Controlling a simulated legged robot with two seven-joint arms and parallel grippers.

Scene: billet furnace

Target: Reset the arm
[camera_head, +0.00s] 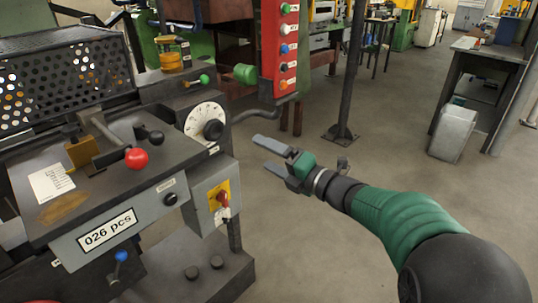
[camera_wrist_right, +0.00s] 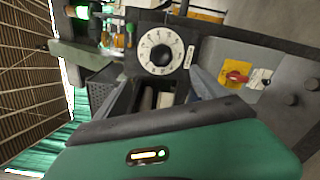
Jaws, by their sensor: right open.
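My right gripper (camera_head: 270,157) is in the head view, to the right of the machine. Its two grey fingers are spread apart and point left toward the machine. Nothing is between them. My right arm reaches in from the lower right and is not touching anything that I can see. In the right wrist view the green gripper body fills the bottom, and the white dial (camera_wrist_right: 161,51) of the machine shows beyond it. My left gripper is in neither view.
The machine (camera_head: 110,210) with a red ball knob (camera_head: 136,158), a dial (camera_head: 206,123) and a red switch (camera_head: 222,197) stands at left. A red button panel (camera_head: 285,45) hangs behind. A dark post (camera_head: 346,90) and a grey bin (camera_head: 453,133) stand farther back. Open floor lies between.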

